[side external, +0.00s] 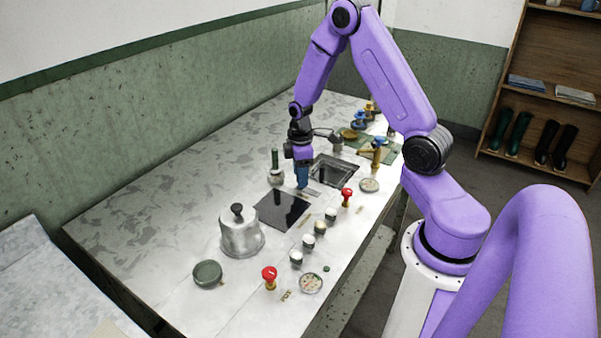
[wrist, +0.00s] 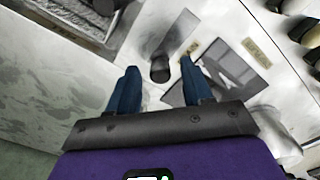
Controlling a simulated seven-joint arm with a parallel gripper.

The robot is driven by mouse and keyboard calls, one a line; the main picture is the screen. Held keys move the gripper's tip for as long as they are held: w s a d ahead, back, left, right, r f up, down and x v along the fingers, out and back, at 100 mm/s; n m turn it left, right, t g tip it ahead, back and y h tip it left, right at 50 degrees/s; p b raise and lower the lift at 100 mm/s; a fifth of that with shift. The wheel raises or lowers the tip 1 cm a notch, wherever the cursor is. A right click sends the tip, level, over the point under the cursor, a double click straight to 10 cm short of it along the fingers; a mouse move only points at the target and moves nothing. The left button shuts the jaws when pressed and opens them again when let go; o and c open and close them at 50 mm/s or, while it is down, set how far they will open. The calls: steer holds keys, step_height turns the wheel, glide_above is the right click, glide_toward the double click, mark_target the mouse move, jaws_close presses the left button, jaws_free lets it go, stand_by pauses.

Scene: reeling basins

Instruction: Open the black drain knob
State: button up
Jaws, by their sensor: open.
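My gripper (wrist: 158,66) is open, with its two blue fingers pointing down at the worktop. In the side view my gripper (side external: 302,184) hangs between the sunken dark basin (side external: 318,173) and the flat black panel (side external: 283,221). In the wrist view a short dark cylindrical knob (wrist: 160,70), which looks like the black drain knob, stands on the pale surface between the fingertips. I cannot tell how far below the tips it is, and the fingers do not appear to touch it. In the side view I cannot make it out; my gripper may hide it.
A green-handled fitting (side external: 275,167) stands just left of my gripper. A silver bell-shaped pot (side external: 240,237) with a dark top knob, red knobs (side external: 270,275) and several pale-topped knobs (side external: 308,241) stand nearer the camera. A brass tap (side external: 377,150) is behind. The worktop's left part is clear.

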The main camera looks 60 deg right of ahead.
mark_target(309, 192)
jaws_close()
steer(key=shift+s, duration=1.6)
jaws_free()
